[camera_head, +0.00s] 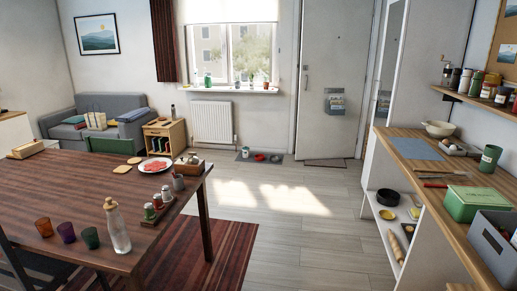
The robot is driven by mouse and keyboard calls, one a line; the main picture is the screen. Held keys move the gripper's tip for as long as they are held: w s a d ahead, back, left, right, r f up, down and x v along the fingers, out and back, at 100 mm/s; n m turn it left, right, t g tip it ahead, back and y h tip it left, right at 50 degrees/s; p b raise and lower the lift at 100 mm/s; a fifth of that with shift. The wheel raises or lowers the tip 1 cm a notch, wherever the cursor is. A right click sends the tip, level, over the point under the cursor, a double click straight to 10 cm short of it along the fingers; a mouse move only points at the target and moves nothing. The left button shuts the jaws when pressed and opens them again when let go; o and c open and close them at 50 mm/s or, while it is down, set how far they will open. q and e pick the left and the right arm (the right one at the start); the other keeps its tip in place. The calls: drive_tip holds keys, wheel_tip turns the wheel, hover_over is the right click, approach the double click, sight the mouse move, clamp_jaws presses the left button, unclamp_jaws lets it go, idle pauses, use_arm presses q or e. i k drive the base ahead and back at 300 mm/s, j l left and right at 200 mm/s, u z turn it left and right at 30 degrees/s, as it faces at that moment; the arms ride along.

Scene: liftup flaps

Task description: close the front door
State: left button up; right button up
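The white front door (336,60) stands in the far wall, right of the window. Its handle (306,82) is on its left side, and a grey holder with papers (335,102) hangs on its face. I cannot tell from this distance whether the door is flush with its frame or slightly ajar. Neither of my grippers is in view.
A wooden dining table (60,185) with cups and a bottle fills the left. A wooden counter (400,172) with shelves runs along the right. Bare floor (290,235) lies between them toward the door. A doormat (325,163) and a shoe tray (258,156) lie near the door.

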sight(336, 34)
drive_tip(key=i, duration=4.7)
drive_tip(key=i+u, duration=0.1)
drive_tip(key=i, duration=0.9)
drive_tip(key=i+l, duration=0.2)
drive_tip(key=i, duration=0.8)
drive_tip(key=j+u, duration=0.05)
